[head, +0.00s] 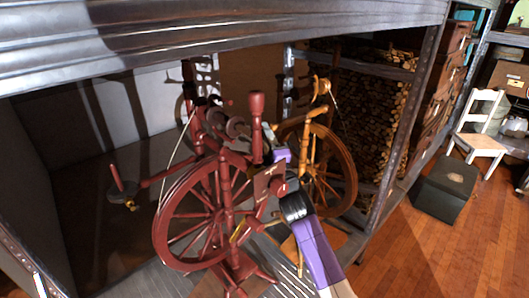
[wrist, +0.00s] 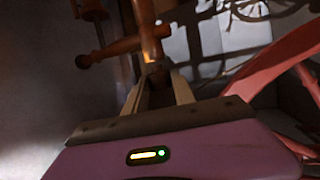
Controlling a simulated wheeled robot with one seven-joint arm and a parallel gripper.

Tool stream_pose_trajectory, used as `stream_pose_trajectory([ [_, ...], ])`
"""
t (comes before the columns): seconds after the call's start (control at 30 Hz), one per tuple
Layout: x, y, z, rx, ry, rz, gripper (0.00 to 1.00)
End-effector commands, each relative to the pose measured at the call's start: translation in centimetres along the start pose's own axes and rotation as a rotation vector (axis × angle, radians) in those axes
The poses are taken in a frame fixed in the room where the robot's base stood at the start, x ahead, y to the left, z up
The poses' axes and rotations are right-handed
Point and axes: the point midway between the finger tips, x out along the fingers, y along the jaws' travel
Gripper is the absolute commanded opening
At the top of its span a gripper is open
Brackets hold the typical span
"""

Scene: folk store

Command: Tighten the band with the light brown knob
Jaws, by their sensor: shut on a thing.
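In the wrist view, my gripper (wrist: 156,76) has its two fingers close together around the lower end of an upright turned light brown wooden piece, which I take as the light brown knob (wrist: 148,32). The fingertips hide part of its end. In the head view, the light brown spinning wheel (head: 343,158) stands behind and right of the red spinning wheel (head: 162,232). My purple hand (head: 281,155) is between them; its fingertips and the knob are hidden there. The band cannot be made out clearly.
The red wheel's rim (wrist: 285,68) is close on the right in the wrist view. A metal shelf beam (head: 230,38) runs overhead and a post (head: 408,130) stands right. Stacked logs (head: 375,110) are behind. A dark box (head: 447,190) and white chair (head: 478,140) stand on the floor at right.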

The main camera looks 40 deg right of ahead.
Motion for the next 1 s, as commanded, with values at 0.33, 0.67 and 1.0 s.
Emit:
stream_pose_trajectory([
  [0.33,-0.36,-1.27,0.09,0.039,0.0,0.122,0.0],
  [0.67,-0.31,-1.46,0.09,0.075,0.0,0.235,0.0],
  [1.0,-0.19,-1.47,0.04,0.11,0.0,0.346,0.0],
])
